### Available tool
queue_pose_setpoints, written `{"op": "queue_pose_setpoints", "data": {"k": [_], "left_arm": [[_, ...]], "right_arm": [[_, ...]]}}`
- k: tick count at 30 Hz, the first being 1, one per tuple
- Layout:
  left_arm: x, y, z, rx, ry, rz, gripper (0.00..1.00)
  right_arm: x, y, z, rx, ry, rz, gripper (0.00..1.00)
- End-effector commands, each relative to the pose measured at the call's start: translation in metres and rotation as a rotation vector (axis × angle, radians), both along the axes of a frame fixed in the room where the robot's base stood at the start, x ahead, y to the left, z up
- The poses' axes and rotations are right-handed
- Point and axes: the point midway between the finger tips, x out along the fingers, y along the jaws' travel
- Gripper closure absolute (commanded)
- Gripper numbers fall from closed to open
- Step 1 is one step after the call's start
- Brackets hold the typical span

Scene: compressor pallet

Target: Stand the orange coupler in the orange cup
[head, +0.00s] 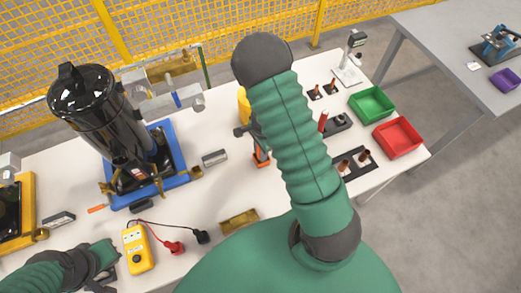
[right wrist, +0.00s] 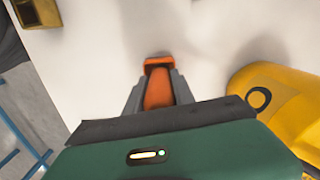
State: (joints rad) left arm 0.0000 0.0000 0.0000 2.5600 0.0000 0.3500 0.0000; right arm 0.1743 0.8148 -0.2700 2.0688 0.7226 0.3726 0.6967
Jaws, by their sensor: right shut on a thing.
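My right gripper (head: 258,147) reaches down near the middle of the white table, partly hidden by my arm in the head view. In the right wrist view its two grey fingers (right wrist: 158,92) are closed on the orange coupler (right wrist: 159,88). A wider orange piece (right wrist: 157,62) shows at the coupler's far end, and orange also shows low at the gripper in the head view (head: 262,161). I cannot tell whether that wider piece is the orange cup or part of the coupler. My left gripper (head: 100,262) is at the lower left; its fingers are unclear.
A yellow rounded object (right wrist: 282,98) stands close beside the right gripper. A black compressor tank (head: 95,110) on a blue pallet (head: 177,160) is to the left. Green (head: 371,103) and red (head: 397,138) bins stand right.

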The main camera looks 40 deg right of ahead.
Motion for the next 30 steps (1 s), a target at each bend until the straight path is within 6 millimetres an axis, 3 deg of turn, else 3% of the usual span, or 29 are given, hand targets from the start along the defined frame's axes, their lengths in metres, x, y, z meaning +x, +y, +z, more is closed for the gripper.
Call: {"op": "queue_pose_setpoints", "data": {"k": [1,6,17,20,30], "left_arm": [[0.000,0.000,0.000,0.000,0.000,0.000,1.00],[0.000,0.000,0.000,0.000,0.000,0.000,1.00],[0.000,0.000,0.001,0.000,0.000,0.000,1.00],[0.000,0.000,0.005,0.000,0.000,0.000,1.00],[0.000,0.000,0.023,0.000,0.000,0.000,1.00]], "right_arm": [[0.000,0.000,0.000,0.000,-0.001,0.000,0.66],[0.000,0.000,0.000,0.000,0.000,0.000,0.44],[0.001,0.000,0.006,0.000,-0.001,0.001,0.44],[0.002,-0.001,0.023,-0.002,-0.004,0.002,0.44],[0.001,-0.006,0.121,-0.001,-0.005,0.001,0.44]]}}
